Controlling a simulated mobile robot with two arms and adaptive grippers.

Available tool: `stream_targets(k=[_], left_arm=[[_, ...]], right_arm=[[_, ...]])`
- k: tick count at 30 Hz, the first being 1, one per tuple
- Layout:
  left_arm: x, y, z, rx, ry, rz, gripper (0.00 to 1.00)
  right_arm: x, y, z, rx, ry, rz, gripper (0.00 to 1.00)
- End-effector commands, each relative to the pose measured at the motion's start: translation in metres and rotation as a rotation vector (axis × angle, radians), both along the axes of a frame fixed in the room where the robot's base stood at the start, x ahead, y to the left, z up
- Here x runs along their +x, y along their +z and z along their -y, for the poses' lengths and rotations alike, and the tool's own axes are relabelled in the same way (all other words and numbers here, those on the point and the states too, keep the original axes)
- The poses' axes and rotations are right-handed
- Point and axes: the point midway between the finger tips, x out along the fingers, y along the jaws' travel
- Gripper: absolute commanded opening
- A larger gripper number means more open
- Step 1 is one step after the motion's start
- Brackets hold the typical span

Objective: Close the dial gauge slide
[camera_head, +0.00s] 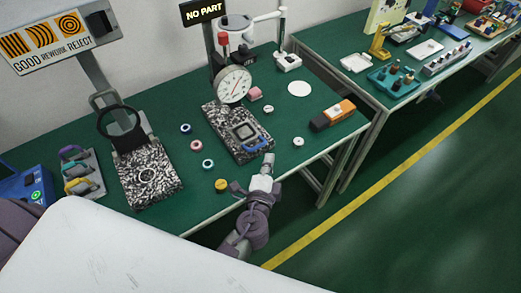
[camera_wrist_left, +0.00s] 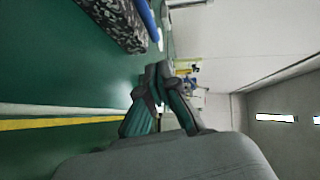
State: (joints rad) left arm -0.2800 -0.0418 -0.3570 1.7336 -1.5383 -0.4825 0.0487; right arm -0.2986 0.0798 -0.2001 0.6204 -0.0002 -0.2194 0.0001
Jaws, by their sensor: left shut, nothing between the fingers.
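The dial gauge (camera_head: 234,84) with its round white face stands over a speckled granite base (camera_head: 222,121) on the green bench in the head view. A dark square slide (camera_head: 244,131) lies on the base's front part, with a blue handle (camera_head: 258,144) at its front edge. My left gripper (camera_head: 268,158) is shut and empty at the base's front right corner, close beside the blue handle. I cannot tell whether it touches. The left wrist view shows the shut fingers (camera_wrist_left: 163,70), the base (camera_wrist_left: 115,22) and the blue handle (camera_wrist_left: 147,18). My right gripper is not in view.
Several small rings and a yellow round piece (camera_head: 222,185) lie left of the base. An orange and black block (camera_head: 333,115) and a white ring (camera_head: 298,141) lie to the right. A second granite stand (camera_head: 150,180) is at the left. The bench's front edge passes beneath my arm.

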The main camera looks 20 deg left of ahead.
Motion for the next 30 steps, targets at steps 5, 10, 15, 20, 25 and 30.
stream_targets(k=[5,10,15,20,25,30], left_arm=[[0.014,-0.005,-0.022,0.003,0.001,-0.001,0.0],[0.02,-0.008,-0.031,0.001,0.002,-0.001,0.0],[0.02,-0.009,-0.032,0.0,0.001,-0.001,0.0],[0.02,-0.009,-0.032,0.0,0.002,-0.001,0.0],[0.033,-0.01,-0.048,0.004,0.002,0.0,0.0],[0.057,-0.01,-0.078,0.005,0.003,0.001,0.0]], right_arm=[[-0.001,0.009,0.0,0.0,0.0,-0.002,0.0],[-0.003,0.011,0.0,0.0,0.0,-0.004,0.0],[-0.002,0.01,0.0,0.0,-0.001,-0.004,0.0],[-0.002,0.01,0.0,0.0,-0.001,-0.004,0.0],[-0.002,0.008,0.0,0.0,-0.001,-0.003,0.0],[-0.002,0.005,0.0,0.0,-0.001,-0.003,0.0]])
